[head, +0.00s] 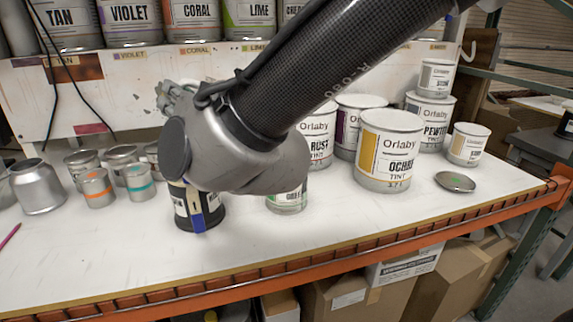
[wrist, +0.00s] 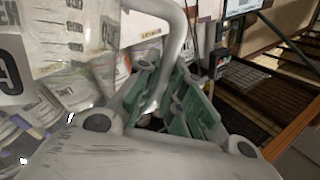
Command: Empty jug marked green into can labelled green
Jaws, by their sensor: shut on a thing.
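My gripper (wrist: 168,88) shows in the wrist view with its green-padded fingers shut on the handle of a pale, translucent jug (wrist: 72,22). The jug has dark graduation marks and printed lettering; no green mark on it is clear. In the head view my wrist hides most of the gripper and the jug, so the jug's tilt cannot be told. A can with a green patch and a label that seems to begin "GRE" (head: 289,200) stands on the bench right of my wrist. My arm covers its upper part.
A black can with a blue mark (head: 198,212) stands just below my wrist. Small tins (head: 97,188) stand at the left. White Orlaby cans, including ochre (head: 388,150), stand at the right, near a loose lid (head: 455,181). The bench front (head: 330,228) is clear.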

